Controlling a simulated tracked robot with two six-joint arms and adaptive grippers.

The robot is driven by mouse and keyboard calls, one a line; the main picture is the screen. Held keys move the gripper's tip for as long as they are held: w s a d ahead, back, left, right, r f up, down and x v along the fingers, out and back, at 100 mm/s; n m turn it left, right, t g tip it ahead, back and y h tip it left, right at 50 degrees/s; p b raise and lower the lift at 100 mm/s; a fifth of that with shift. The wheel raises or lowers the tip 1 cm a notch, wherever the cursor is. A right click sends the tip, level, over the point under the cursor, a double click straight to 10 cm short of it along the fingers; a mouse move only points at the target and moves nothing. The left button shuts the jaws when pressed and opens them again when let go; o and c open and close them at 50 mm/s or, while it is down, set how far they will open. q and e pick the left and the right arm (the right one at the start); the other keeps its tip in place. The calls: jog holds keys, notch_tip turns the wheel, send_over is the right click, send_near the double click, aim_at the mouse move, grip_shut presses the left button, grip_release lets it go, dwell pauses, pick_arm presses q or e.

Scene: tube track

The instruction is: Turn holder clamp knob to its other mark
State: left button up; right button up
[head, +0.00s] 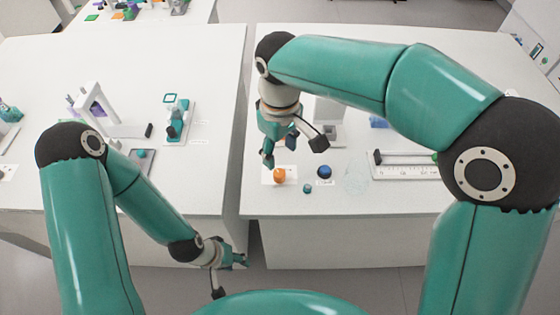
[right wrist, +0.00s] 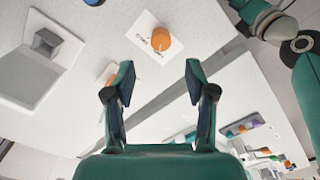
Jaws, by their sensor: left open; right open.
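An orange knob (head: 279,175) sits on a white card near the front left of the right-hand table. In the right wrist view the orange knob (right wrist: 161,39) stands on its card with small dark print beside it; the print is too small to read. I cannot tell for sure that it is the holder clamp knob. My right gripper (head: 293,153) is open and empty, above and behind the orange knob; its spread fingers also show in the right wrist view (right wrist: 160,75), apart from the knob. My left gripper (head: 231,275) is open and empty, low in front of the tables.
A dark blue knob (head: 324,171) and a small teal piece (head: 307,189) lie beside the orange knob. A ruled track (head: 405,172) is to the right. A grey-white block (right wrist: 40,70) stands at left. A gap separates the two tables. Another orange piece (right wrist: 110,74) is partly hidden by a finger.

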notch_tip(320, 180, up, 4)
jog(key=shift+f, duration=0.1)
jog(key=shift+f, duration=0.1)
dwell(0.5)
